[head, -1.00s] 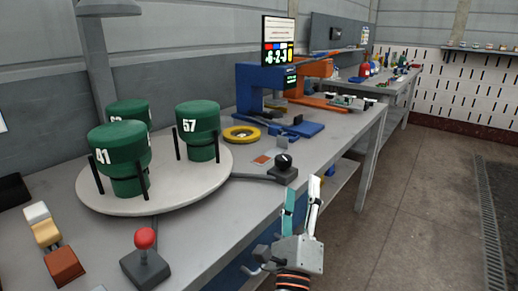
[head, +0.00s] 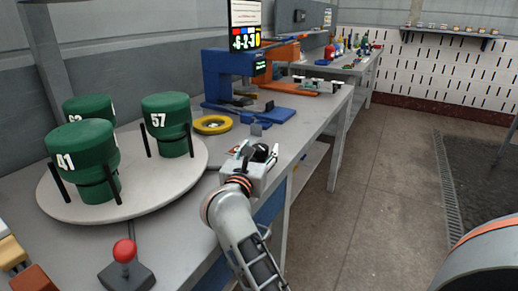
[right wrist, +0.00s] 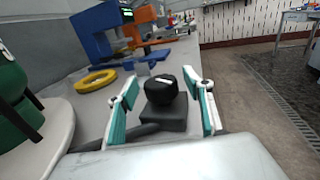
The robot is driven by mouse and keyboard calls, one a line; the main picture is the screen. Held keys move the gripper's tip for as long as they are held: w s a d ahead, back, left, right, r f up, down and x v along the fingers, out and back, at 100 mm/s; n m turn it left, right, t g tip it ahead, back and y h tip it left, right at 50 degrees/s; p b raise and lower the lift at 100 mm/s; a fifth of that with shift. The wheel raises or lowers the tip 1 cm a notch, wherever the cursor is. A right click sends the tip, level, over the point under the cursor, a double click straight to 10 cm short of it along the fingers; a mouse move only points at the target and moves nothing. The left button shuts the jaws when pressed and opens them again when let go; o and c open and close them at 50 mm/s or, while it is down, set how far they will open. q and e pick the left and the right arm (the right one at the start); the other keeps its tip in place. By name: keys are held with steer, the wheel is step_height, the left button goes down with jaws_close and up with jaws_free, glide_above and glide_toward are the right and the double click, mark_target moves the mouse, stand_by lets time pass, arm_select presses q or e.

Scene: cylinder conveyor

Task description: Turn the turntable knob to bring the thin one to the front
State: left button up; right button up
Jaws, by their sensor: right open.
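The round turntable (head: 135,205) carries green cylinders marked 41 (head: 82,160), 57 (head: 167,124) and a third (head: 90,107) behind, its number partly hidden. Black posts stand around them. Cylinder 41 is nearest the front left; 57 is at the right. The black turntable knob (right wrist: 163,90) sits on a dark base (right wrist: 165,118) right of the turntable. My right gripper (head: 258,150) is at the knob, open; in the right wrist view its teal-padded fingers (right wrist: 162,102) stand either side of the knob, apart from it. My left gripper is not in view.
A red-topped joystick (head: 124,252) stands in front of the turntable. Colored blocks (head: 14,255) lie at the left. A yellow ring (head: 212,125) and a blue press (head: 230,85) with a screen (head: 244,22) stand behind the knob.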

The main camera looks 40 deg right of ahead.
steer(key=shift+w+d, duration=0.4)
steer(key=shift+d, duration=0.05)
steer(key=c, duration=1.1)
